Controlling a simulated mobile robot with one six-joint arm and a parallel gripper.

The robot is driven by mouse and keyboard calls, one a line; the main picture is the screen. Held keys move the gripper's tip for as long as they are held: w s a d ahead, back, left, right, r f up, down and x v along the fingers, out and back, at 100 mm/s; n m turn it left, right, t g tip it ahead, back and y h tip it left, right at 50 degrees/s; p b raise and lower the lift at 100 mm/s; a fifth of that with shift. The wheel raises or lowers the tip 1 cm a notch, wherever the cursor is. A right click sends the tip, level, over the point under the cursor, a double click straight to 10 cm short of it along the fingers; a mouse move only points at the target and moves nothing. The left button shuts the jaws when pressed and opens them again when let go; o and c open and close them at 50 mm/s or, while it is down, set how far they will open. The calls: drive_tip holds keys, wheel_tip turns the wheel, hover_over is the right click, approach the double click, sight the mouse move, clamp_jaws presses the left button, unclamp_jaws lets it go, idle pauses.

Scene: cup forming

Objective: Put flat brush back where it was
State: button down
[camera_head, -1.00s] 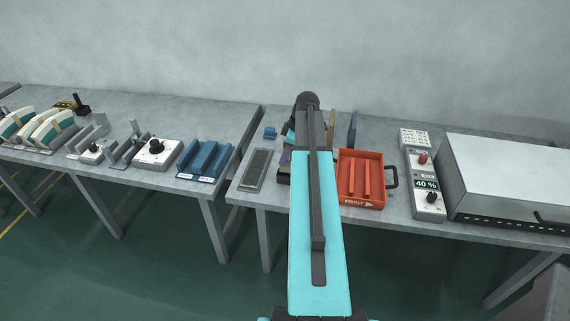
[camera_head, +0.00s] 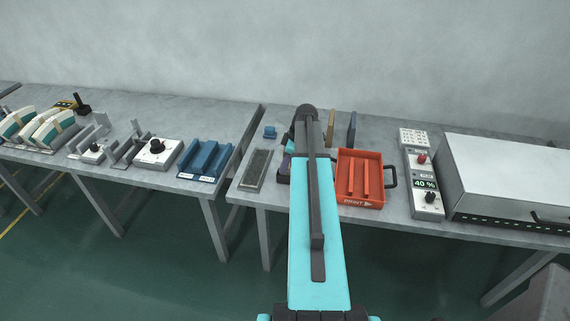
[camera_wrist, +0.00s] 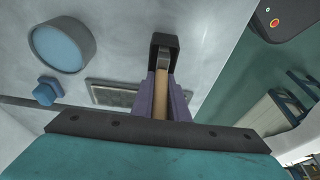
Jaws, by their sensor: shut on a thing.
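In the wrist view, my gripper (camera_wrist: 165,82) has its purplish fingers shut on the flat brush (camera_wrist: 161,100). The brush's light wooden handle lies between the fingers, with a pale band beyond them. Its far end runs into or behind a dark, box-like holder (camera_wrist: 164,43); I cannot tell how deep, and the bristles are hidden. In the head view, my own arm hides the brush and most of the gripper. A dark block with a purplish part shows just left of the arm.
A grey framed plate (camera_head: 257,170) and small blue block (camera_head: 270,132) lie left of the arm. An orange tray (camera_head: 376,200) stands right, with upright strips (camera_head: 351,128) behind. A round blue-topped container (camera_wrist: 62,44) shows in the wrist view. The control box (camera_head: 428,200) is farther right.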

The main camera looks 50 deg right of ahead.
drive_tip(key=shift+f, duration=0.35)
drive_tip(key=c, duration=1.7)
unclamp_jaws()
drive_tip(key=shift+r, duration=0.1)
drive_tip(key=shift+b+v, duration=2.1)
drive_tip(key=shift+v, duration=4.05)
